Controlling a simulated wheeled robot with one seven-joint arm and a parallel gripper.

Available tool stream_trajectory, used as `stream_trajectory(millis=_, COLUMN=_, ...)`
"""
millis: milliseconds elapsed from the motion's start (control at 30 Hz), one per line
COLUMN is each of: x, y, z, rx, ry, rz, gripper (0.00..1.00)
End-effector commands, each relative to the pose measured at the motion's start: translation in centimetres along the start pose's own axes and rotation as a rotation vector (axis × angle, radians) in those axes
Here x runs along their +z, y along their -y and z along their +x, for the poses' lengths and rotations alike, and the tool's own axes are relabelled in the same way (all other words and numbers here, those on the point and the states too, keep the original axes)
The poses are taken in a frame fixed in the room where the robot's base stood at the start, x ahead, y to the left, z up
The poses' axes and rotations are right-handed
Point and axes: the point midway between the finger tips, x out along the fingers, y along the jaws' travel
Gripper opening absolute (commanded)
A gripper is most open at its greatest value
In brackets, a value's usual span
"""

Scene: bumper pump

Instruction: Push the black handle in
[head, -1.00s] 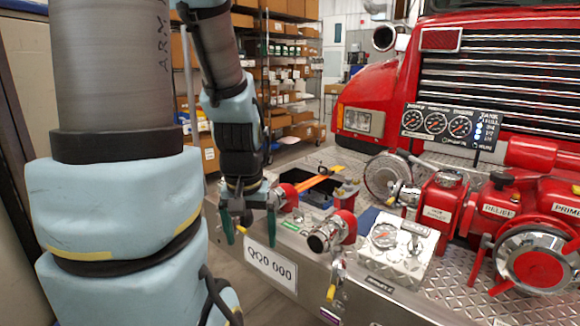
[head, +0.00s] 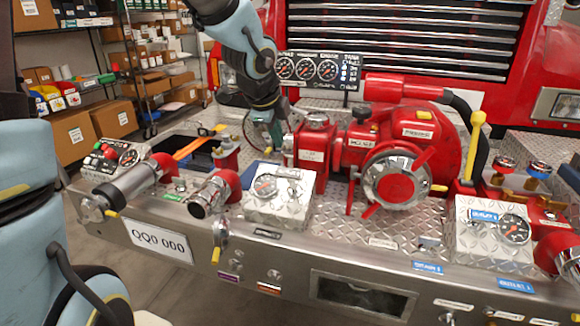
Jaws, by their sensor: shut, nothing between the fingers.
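A small black knob (head: 361,113) stands on top of the red pump body (head: 420,145), behind the round steel cap; I cannot tell if it is the black handle. No other black handle stands out clearly. My gripper (head: 277,138) is shut and empty. It points down just left of the red valve box (head: 312,155), below the gauge panel. Its tips are small here, and I cannot tell whether they touch the box.
The gauge panel (head: 320,70) stands behind my gripper. A steel gauge box (head: 278,200) and hose outlets line the bumper's front. Shelves with cardboard boxes (head: 75,135) stand at the left.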

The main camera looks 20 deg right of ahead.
Motion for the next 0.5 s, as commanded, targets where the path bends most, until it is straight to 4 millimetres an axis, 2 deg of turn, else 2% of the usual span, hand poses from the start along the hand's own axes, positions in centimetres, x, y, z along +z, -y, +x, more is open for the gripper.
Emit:
stream_trajectory(millis=167, x=-0.1, y=-0.4, z=2.7, rx=0.005, ry=-0.001, rz=0.001, gripper=0.0)
stream_trajectory(millis=500, x=0.0, y=-0.3, z=9.6, rx=0.005, ry=0.0, rz=-0.001, gripper=0.0)
